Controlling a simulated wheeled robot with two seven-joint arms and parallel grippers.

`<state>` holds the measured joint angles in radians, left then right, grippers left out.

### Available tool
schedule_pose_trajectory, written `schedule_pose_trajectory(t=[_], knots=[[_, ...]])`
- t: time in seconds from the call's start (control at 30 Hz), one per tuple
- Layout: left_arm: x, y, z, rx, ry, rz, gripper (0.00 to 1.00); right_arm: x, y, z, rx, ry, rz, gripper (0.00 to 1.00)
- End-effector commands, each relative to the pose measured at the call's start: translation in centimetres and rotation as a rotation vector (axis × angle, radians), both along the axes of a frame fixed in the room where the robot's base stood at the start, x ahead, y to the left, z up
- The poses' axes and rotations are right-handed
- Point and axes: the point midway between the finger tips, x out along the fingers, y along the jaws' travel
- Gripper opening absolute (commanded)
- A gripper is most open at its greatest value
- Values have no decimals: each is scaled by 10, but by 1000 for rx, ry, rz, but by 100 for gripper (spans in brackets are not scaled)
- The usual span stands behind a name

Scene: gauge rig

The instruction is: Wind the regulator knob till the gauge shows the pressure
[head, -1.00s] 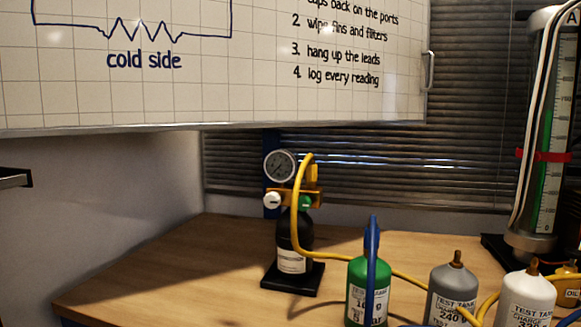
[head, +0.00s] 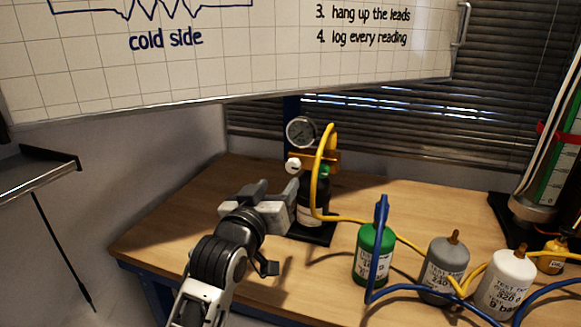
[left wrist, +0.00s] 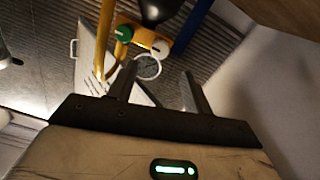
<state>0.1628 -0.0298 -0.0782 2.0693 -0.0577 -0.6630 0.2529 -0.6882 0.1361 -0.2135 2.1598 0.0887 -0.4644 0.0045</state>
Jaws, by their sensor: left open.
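The round white-faced gauge (head: 301,132) stands atop the brass regulator on a black bottle (head: 312,208); its reading is too small to tell. A white knob (head: 293,166) sits at the regulator's left; the green knob is mostly hidden behind the yellow hose. In the left wrist view the white knob (left wrist: 160,49), green knob (left wrist: 124,31) and gauge (left wrist: 147,68) show upside down beyond my fingers. My left gripper (head: 277,190) is open and empty, below and left of the white knob, apart from it. It also shows in the left wrist view (left wrist: 158,84). My right gripper is out of view.
A yellow hose (head: 321,180) loops down past the bottle's right. A green tank (head: 374,258) with a blue hose, a grey tank (head: 445,270) and a white tank (head: 508,283) stand to the right. A whiteboard (head: 250,60) hangs above. The bench's left part is clear.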

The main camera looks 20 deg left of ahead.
Motion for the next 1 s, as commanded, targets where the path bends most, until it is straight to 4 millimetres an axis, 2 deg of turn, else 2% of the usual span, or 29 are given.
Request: schedule_pose_trajectory(t=[0.03,0.2,0.4,0.6,0.83,0.87,1.0], knots=[[12,-1,1,-1,-1,0,50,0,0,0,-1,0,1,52],[47,-2,1,-1,-1,0,50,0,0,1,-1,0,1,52],[75,-3,0,0,0,0,50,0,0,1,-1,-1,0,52],[85,-4,0,0,-1,0,50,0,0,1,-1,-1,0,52],[86,-4,0,0,0,0,50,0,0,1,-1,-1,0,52],[86,-4,0,0,0,0,45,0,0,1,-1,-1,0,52],[86,-4,0,0,0,0,6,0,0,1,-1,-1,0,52]])
